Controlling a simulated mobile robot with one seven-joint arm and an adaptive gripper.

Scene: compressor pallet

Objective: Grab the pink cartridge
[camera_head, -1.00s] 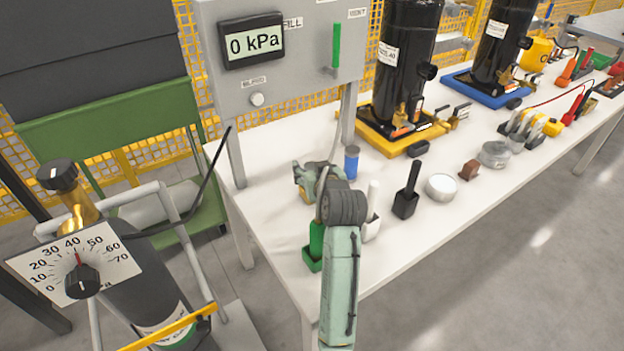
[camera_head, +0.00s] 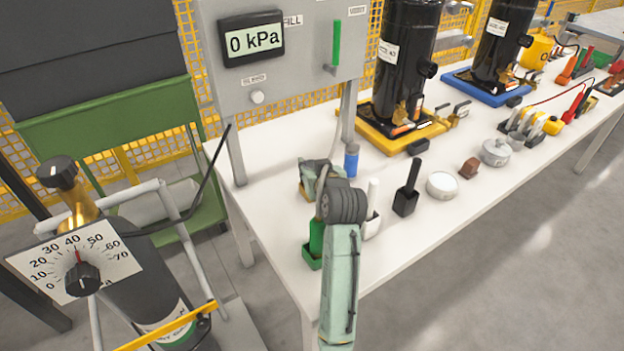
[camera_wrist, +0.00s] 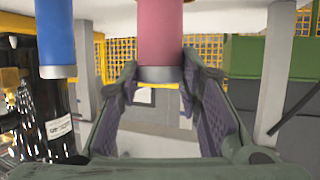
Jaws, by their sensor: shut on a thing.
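The pink cartridge (camera_wrist: 160,32) with a grey end band stands between the two fingers of my gripper (camera_wrist: 160,84) in the wrist view. The fingers are shut on it near the banded end. In the head view my gripper (camera_head: 318,182) is low over the left part of the white table, partly behind my own arm. The pink cartridge is hidden there. A blue cartridge (camera_head: 351,161) stands upright close to the right of my gripper; it also shows at the upper left of the wrist view (camera_wrist: 56,35).
The grey panel (camera_head: 295,70) reading 0 kPa stands behind on legs. Green (camera_head: 317,238), white (camera_head: 372,222) and black (camera_head: 405,202) holders are near the front edge. A black compressor (camera_head: 405,60) on a yellow tray (camera_head: 372,142) stands to the right.

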